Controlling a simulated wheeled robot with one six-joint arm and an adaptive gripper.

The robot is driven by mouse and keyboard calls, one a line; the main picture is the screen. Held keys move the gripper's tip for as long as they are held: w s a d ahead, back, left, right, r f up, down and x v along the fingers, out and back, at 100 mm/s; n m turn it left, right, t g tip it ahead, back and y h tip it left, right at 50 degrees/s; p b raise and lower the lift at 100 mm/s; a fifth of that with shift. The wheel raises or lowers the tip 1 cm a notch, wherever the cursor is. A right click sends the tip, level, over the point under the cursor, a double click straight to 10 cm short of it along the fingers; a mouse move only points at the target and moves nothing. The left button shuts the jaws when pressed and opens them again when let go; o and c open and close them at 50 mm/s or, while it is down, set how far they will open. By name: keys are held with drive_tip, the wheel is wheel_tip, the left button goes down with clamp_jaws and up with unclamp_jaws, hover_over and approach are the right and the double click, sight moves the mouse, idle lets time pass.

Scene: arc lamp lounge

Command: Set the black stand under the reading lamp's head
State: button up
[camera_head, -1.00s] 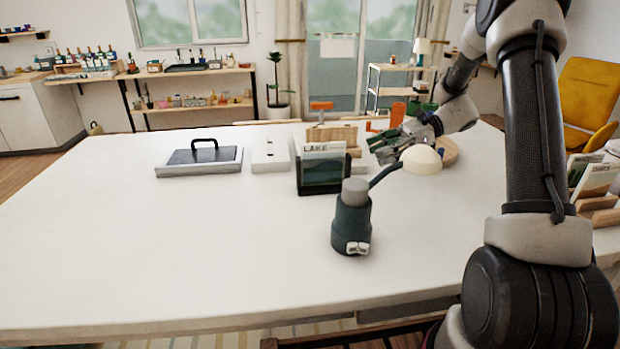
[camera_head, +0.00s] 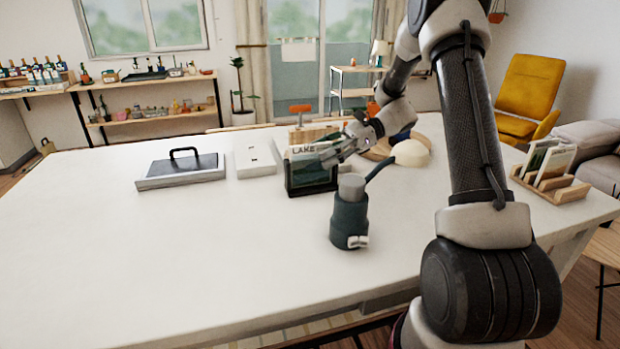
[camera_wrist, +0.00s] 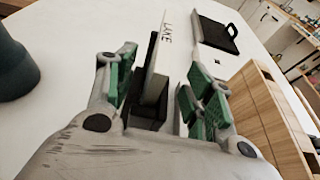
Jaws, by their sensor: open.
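The black stand (camera_head: 298,190) stands upright on the white table and holds a LAKE card (camera_head: 306,169). The reading lamp (camera_head: 348,218) has a dark teal body in front and to the right of the stand. My gripper (camera_head: 329,157) is open at the stand's upper right, partly covering the card. In the wrist view, the stand (camera_wrist: 146,114) and card (camera_wrist: 159,66) show between the open green-padded fingers (camera_wrist: 160,88). I cannot tell whether they touch.
A tray with a black handle (camera_head: 181,172) and a white box (camera_head: 255,158) lie left of the stand. A wooden organiser (camera_head: 314,132) is behind it. A round wooden board (camera_head: 380,152) lies behind the lamp head. The front left table is clear.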

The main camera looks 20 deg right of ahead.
sight(311, 159)
drive_tip(key=x, duration=0.4)
drive_tip(key=shift+s+a, duration=0.15)
drive_tip(key=shift+a, duration=0.05)
clamp_jaws()
